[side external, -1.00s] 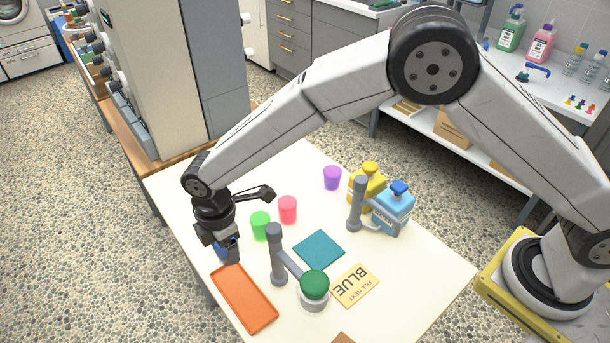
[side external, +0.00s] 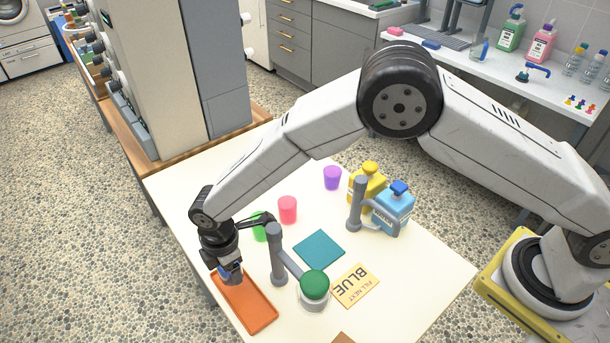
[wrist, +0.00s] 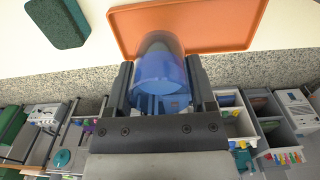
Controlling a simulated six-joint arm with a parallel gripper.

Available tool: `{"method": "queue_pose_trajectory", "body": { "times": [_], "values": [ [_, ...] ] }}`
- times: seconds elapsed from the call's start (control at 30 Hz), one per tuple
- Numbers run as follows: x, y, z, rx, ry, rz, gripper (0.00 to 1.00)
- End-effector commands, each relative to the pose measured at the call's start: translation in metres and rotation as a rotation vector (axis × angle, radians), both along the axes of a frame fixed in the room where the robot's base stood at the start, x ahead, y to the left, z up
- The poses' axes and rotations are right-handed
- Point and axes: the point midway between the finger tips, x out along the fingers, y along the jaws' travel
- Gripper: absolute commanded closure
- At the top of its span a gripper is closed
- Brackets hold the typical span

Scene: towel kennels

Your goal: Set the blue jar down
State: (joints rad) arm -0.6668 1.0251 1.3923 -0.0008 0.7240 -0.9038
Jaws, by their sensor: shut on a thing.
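My gripper (side external: 231,275) is shut on the blue jar (wrist: 160,75), which is translucent and sits between the two fingers in the wrist view. In the side view the jar is mostly hidden by the gripper, with a bit of blue showing. The gripper and jar are over the far-left end of the orange tray (side external: 256,310). The tray (wrist: 240,25) also shows behind the jar in the wrist view. I cannot tell whether the jar touches the tray.
Green (side external: 259,232), pink (side external: 288,209) and purple (side external: 332,177) cups stand behind on the white table. A grey post (side external: 276,255) with a green-topped holder (side external: 314,286) stands right of the tray. A teal cloth (side external: 318,250) and a BLUE card (side external: 355,286) lie beyond. Yellow (side external: 369,185) and blue (side external: 394,210) bottles stand farther back.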

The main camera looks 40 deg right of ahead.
Motion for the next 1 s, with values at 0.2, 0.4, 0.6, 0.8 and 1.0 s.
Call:
{"method": "queue_pose_trajectory", "body": {
  "times": [0.2, 0.4, 0.6, 0.8, 1.0],
  "values": [
    [0.0, 0.0, -0.008, -0.001, 0.001, 0.0, 0.95],
    [0.0, 0.0, -0.029, -0.001, 0.001, 0.0, 0.95],
    [0.0, 0.0, -0.037, 0.0, 0.0, 0.0, 0.95],
    [0.0, 0.0, -0.037, 0.0, 0.0, 0.0, 0.95],
    [0.0, 0.0, -0.041, -0.001, 0.001, 0.0, 0.26]
  ]
}}
